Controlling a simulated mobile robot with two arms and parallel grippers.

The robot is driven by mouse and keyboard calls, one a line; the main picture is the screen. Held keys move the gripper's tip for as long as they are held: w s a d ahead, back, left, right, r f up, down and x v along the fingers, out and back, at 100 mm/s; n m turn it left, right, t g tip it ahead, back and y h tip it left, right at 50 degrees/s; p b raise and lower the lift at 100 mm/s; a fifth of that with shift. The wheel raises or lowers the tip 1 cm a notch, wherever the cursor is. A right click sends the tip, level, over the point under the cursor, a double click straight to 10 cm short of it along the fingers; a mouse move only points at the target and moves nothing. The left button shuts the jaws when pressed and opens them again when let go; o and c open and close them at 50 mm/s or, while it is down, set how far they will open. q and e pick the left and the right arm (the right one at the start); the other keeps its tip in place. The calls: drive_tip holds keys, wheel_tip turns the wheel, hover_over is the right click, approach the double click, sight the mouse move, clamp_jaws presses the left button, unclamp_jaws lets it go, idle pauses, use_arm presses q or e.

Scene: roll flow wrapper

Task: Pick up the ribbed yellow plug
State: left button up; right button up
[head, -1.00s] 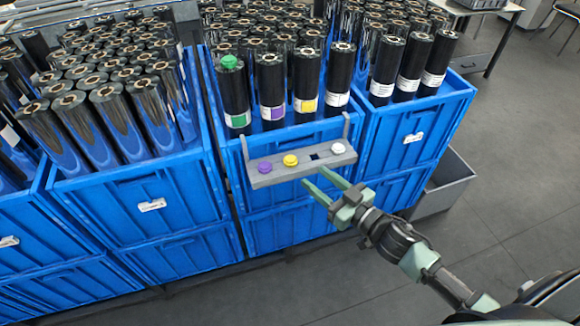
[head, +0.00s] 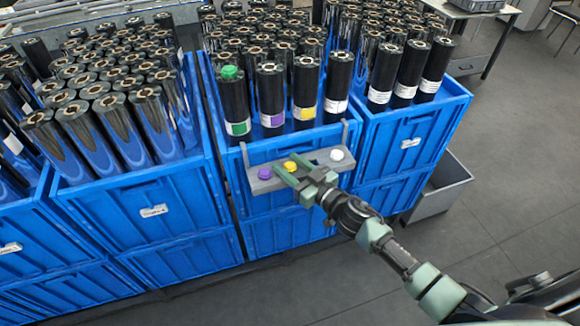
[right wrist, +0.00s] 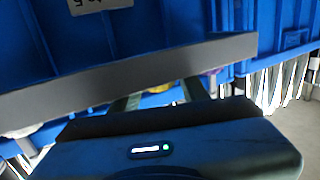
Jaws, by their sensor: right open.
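The yellow plug (head: 290,166) sits in the grey holder (head: 316,172) that hangs on the front of the middle blue crate, between a purple plug (head: 264,174) and a white plug (head: 336,155). Its ribs are too small to make out. My right gripper (head: 287,164) is open, with its fingers at the yellow plug and partly covering it. In the right wrist view, a bit of the yellow plug (right wrist: 158,88) shows between the fingers, behind the holder's grey edge (right wrist: 140,72). I cannot tell whether the fingers touch it. My left gripper is not in view.
Blue crates full of black rolls stand left, middle and right. Above the holder, front rolls carry green, purple, yellow and white labels; a green plug (head: 231,72) tops the green-labelled roll (head: 236,100). A grey bin (head: 440,188) stands on the floor at right.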

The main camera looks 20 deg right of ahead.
clamp_jaws()
